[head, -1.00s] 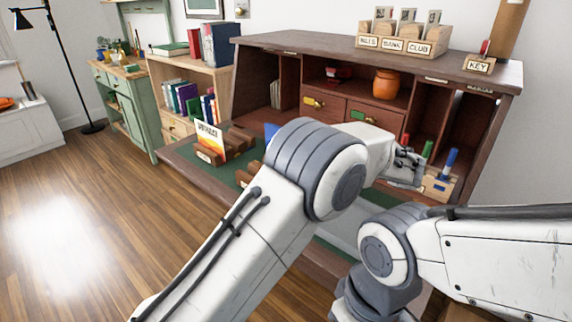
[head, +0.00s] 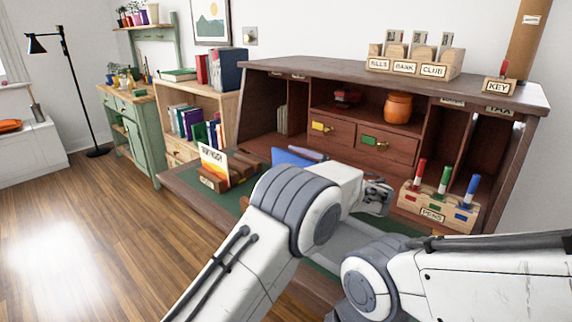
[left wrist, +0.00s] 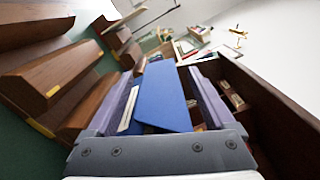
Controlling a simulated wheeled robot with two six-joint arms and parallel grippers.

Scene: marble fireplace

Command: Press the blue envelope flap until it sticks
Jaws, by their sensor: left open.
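The blue envelope (head: 291,157) shows in part on the desk in the head view, behind my left arm and beside brown wooden blocks. In the left wrist view, the blue envelope (left wrist: 163,92) fills the space between the fingers of my left gripper (left wrist: 164,82), with a white edge showing at its left. The left gripper is open, with one finger on each side of the envelope. I cannot tell whether the fingers touch it. In the head view, my left arm hides most of the fingers. My right arm comes in from the right; its gripper is out of view.
A pen holder (head: 432,207) with red, green and blue pens stands right of my left wrist. Brown wooden blocks (left wrist: 60,80) lie left of the gripper. The desk's shelves and drawers (head: 332,131) rise behind. An orange jar (head: 398,108) sits on a shelf.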

